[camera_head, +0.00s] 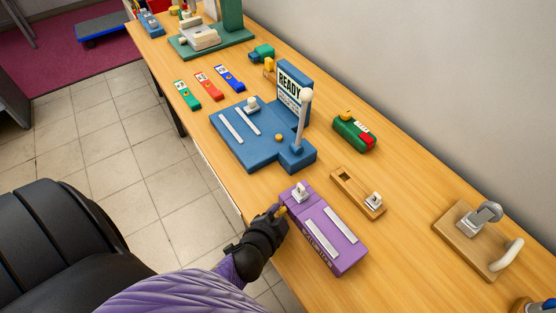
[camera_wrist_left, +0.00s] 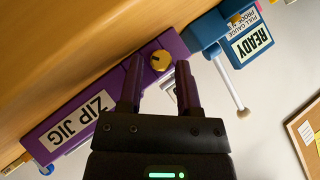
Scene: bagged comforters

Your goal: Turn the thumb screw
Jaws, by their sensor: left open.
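The purple zip jig (camera_head: 338,253) lies on the wooden bench with white strips and a metal clamp on top. In the left wrist view its purple side (camera_wrist_left: 85,105) carries a "ZIP JIG" label. A round yellow thumb screw (camera_wrist_left: 162,60) with a dark slot sits on that side. My left gripper (camera_head: 277,212) is at the near side of the jig; in the left wrist view its two open fingers (camera_wrist_left: 160,68) appear on either side of the screw. Contact cannot be told. In the head view the hand mostly hides the screw. My right gripper is not in view.
A blue pull gauge (camera_head: 240,145) with a "READY" sign and upright lever stands beyond the jig. A wooden block (camera_head: 352,190) lies just right of the jig. A green and red device (camera_head: 355,133) and a wooden clamp board (camera_head: 460,245) stand further right.

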